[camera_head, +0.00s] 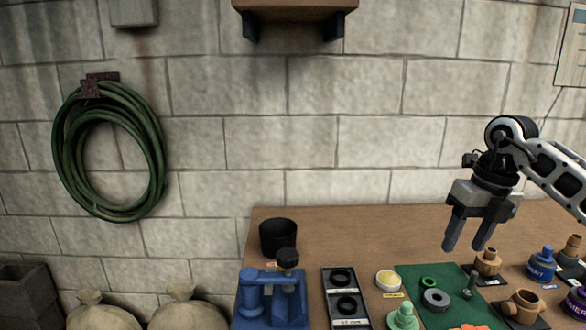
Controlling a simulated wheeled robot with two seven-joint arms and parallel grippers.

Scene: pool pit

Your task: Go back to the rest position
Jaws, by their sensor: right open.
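My right gripper (464,247) shows at the right in the head view, its arm coming in from the right. Its two dark fingers point down and stand apart, with nothing between them. It hangs above the right part of the wooden table (350,225), near a tan pipe fitting (488,262). My left gripper is not in view.
A green hose (153,150) hangs on the wall. Sacks (102,314) lie at left.

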